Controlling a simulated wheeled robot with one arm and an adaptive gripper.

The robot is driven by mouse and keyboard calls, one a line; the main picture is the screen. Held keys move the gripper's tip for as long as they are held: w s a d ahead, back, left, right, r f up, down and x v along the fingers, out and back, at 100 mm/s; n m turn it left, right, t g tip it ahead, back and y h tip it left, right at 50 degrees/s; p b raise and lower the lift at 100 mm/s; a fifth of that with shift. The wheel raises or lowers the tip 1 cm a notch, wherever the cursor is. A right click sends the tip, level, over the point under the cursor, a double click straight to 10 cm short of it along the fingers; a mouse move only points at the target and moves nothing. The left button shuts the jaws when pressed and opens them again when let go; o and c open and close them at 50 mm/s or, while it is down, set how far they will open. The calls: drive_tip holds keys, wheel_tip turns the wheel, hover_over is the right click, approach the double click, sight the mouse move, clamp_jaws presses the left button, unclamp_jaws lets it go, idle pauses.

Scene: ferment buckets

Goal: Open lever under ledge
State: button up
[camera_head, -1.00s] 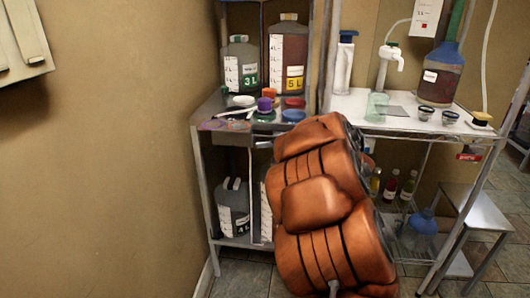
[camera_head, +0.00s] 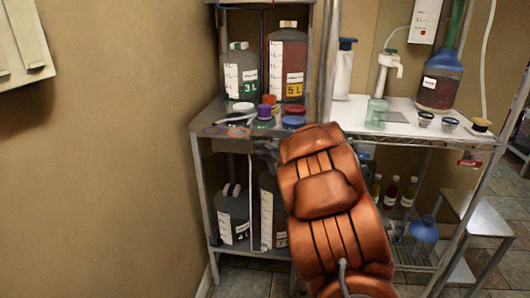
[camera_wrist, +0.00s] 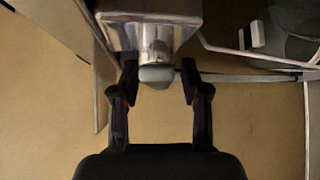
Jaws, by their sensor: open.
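In the wrist view, a small lever with a rounded grey end (camera_wrist: 156,74) sticks out from under a shiny metal ledge (camera_wrist: 150,30). My gripper (camera_wrist: 159,82) is open, with one dark fingertip on each side of the lever's end. The right finger stands slightly apart from it; the left finger is very close, and I cannot tell if it touches. In the head view, my orange arm reaches to the front of the left metal shelf unit (camera_head: 212,118), just below its tabletop. The lever cannot be made out there.
Jugs marked 3 L (camera_head: 241,75) and 5 L (camera_head: 288,65) stand on the shelf unit, with several coloured caps (camera_head: 292,122) in front. More jugs (camera_head: 233,215) stand below. A white-topped table (camera_head: 400,124) with bottles is at right. A wall borders the left.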

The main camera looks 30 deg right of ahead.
clamp_jaws()
idle(0.3)
idle(0.4)
